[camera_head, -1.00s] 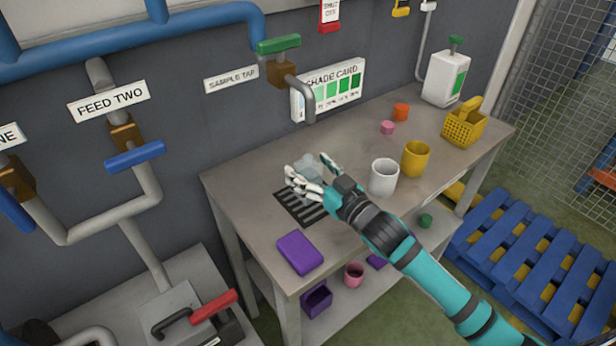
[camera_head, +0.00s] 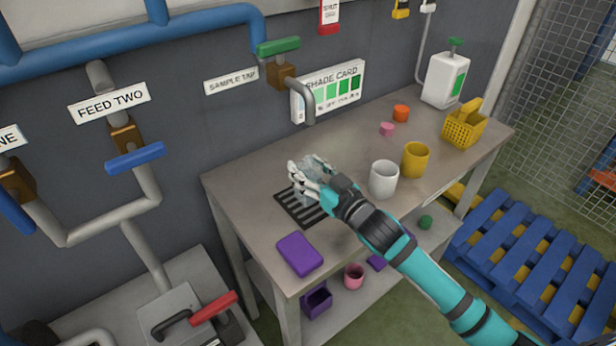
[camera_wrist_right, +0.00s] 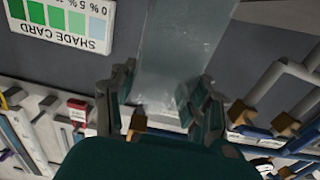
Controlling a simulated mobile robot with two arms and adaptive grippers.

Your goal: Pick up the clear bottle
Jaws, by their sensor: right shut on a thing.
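The clear bottle (camera_head: 315,164) is see-through and pale, at the tip of my right arm over the bench. In the right wrist view the clear bottle (camera_wrist_right: 178,68) stands out between the fingers and runs up past the top of the picture. My right gripper (camera_head: 310,177) is shut on it, with a finger on each side; it also shows in the right wrist view (camera_wrist_right: 165,100). The gripper is above the dark slotted drain grate (camera_head: 297,208). The fingers hide part of the bottle, and its base is not clear. My left gripper is not in view.
The grey bench (camera_head: 245,185) also holds a white mug (camera_head: 383,180), a yellow mug (camera_head: 416,160), a purple block (camera_head: 299,254), a yellow basket (camera_head: 464,128) and a white jug (camera_head: 444,80). The sample tap (camera_head: 303,97) hangs over the bench's back.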

